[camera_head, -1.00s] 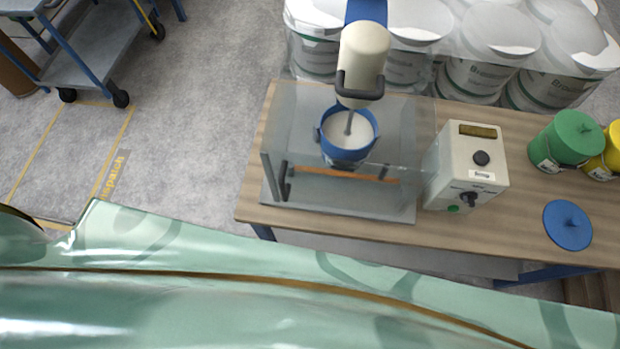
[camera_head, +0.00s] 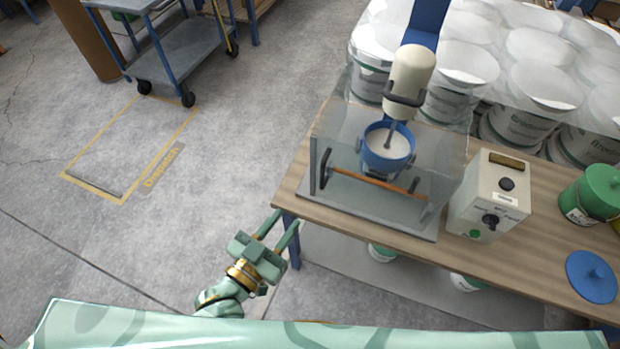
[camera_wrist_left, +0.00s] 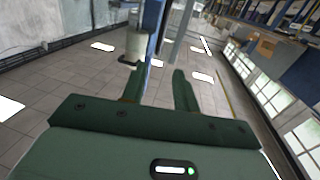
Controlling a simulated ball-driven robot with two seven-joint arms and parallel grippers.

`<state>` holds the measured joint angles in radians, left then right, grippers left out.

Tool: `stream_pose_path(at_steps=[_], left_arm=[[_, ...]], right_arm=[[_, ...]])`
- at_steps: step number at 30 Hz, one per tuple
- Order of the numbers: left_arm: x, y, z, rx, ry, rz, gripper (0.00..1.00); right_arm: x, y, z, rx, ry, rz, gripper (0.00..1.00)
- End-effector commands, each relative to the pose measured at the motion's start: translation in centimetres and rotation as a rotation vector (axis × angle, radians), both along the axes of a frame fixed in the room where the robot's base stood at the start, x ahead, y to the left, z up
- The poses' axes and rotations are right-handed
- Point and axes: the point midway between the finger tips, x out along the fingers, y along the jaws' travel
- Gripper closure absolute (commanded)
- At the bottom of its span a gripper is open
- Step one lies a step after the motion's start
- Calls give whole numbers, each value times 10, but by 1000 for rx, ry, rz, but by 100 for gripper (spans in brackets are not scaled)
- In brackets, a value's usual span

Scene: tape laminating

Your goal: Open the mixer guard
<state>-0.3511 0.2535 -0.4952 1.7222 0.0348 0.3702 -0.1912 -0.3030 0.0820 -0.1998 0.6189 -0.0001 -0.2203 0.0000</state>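The mixer guard (camera_head: 338,133) is a clear box-like cover around the mixer on the wooden table, with an orange bar (camera_head: 352,180) low across its front. It looks closed. Inside it a blue bowl (camera_head: 374,162) with white contents stands under the cream mixer head (camera_head: 409,73). My left gripper (camera_head: 286,220) is in front of the table's left front corner, apart from the guard. Its two fingers are spread and empty; they also show in the left wrist view (camera_wrist_left: 158,88). My right gripper is not in view.
A control box (camera_head: 489,195) with knobs stands right of the guard. A blue lid (camera_head: 591,277) and a green bucket (camera_head: 590,197) are farther right. Wrapped white buckets (camera_head: 540,82) stand behind the table (camera_head: 460,251). A trolley (camera_head: 178,58) is at upper left. The floor left of the table is clear.

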Motion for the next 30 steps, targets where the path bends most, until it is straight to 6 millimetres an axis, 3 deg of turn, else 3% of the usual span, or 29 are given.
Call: stream_pose_path(at_steps=[18, 24, 30], left_arm=[[118, -66, -2, 4, 3, 0, 70], [136, -76, -2, 6, 4, 0, 70], [138, -77, -1, 6, 4, 0, 70]], right_arm=[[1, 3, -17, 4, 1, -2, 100], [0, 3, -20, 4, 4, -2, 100], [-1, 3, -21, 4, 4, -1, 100]])
